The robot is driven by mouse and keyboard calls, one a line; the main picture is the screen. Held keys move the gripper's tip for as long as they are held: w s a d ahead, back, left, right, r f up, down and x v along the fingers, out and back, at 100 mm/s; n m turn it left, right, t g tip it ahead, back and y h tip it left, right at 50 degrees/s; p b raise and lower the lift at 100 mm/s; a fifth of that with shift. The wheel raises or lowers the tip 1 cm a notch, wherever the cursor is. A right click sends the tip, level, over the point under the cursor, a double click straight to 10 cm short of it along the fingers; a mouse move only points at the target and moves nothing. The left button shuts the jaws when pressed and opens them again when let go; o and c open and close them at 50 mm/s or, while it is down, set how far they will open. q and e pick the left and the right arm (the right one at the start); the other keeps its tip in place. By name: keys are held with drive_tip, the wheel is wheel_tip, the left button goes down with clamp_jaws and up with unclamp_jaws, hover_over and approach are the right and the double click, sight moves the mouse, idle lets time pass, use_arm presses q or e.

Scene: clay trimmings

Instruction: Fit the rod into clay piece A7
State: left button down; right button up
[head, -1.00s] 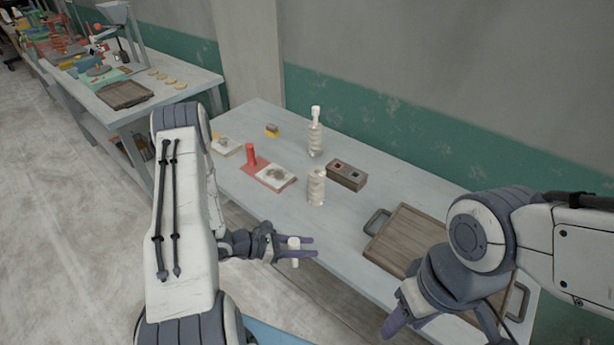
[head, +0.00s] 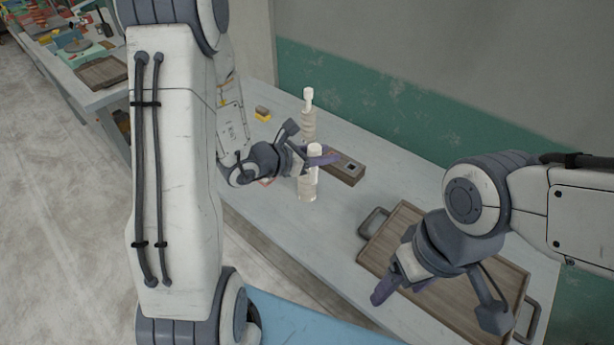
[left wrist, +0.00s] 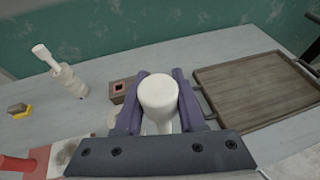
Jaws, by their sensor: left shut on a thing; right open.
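My left gripper (head: 318,158) is shut on a white rod (head: 314,150), held upright; the rod's rounded top also shows in the left wrist view (left wrist: 158,92). The rod is over or close to a pale, ribbed clay piece (head: 307,188) on the table; I cannot tell whether they touch. A second ribbed clay piece (head: 308,124) stands farther back with a white rod (head: 308,97) upright in it; both show in the left wrist view. No A7 label is readable. My right gripper (head: 398,287) is open and empty, above the wooden tray's near left side.
A brown block (head: 346,170) with square holes stands just behind the near clay piece. A wooden tray (head: 405,222) with handles lies to the right. A yellow-and-brown block (head: 262,113) lies at the back left. A red object (left wrist: 16,164) is at the left wrist view's lower left.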

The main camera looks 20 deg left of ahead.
use_arm(q)
drive_tip(key=shift+w+d+r+n+y, duration=0.1)
drive_tip(key=shift+d+r+n+y, duration=0.15)
drive_tip(key=shift+r, duration=0.4)
drive_tip(key=shift+d+r+n+y, duration=0.15)
drive_tip(key=shift+r+y, duration=0.1)
drive_tip(key=shift+r, duration=0.35)
drive_tip(key=w+a+f+b, duration=0.2)
drive_tip(key=w+a+f, duration=0.4)
drive_tip(key=w+f, duration=0.3)
drive_tip(key=shift+w+f+b, duration=0.2)
drive_tip(key=shift+f+b, duration=0.1)
drive_tip(key=shift+f, duration=0.55)
drive_tip(key=shift+a, duration=0.1)
drive_tip(key=shift+f+b, duration=0.2)
drive_tip(key=shift+b, duration=0.1)
drive_tip(key=c, duration=0.5)
unclamp_jaws()
drive_tip(key=shift+r, duration=0.1)
